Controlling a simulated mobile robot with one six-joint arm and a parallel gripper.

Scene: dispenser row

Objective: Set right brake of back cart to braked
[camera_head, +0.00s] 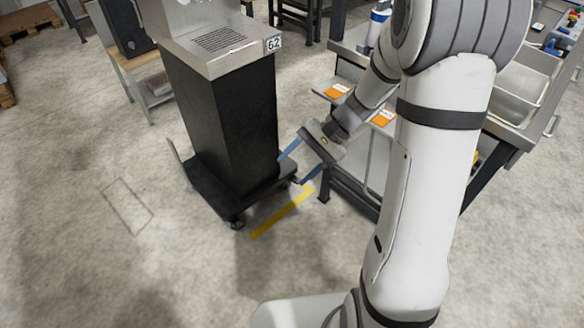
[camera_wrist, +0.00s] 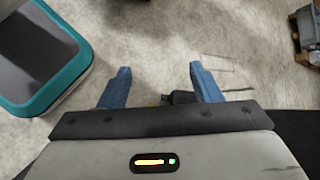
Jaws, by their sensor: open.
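A tall black cart (camera_head: 222,125) with a steel top and a number plate stands left of my arm on a dark wheeled base (camera_head: 210,200). One caster (camera_head: 237,224) shows at its front corner. My gripper (camera_head: 290,171) is open and empty, its blue fingers beside the cart's lower right side, close to the base. In the wrist view my gripper (camera_wrist: 160,68) has its fingers apart, with a small dark part (camera_wrist: 183,97) low between them. I cannot tell whether this part is a brake, nor whether any brake is set. Whether this is the back cart is also unclear.
A metal workbench (camera_head: 345,70) with orange-labelled shelves stands just right of my gripper. A yellow floor strip (camera_head: 283,212) lies in front of the cart. A turquoise-rimmed bin (camera_wrist: 82,60) is at the left in the wrist view.

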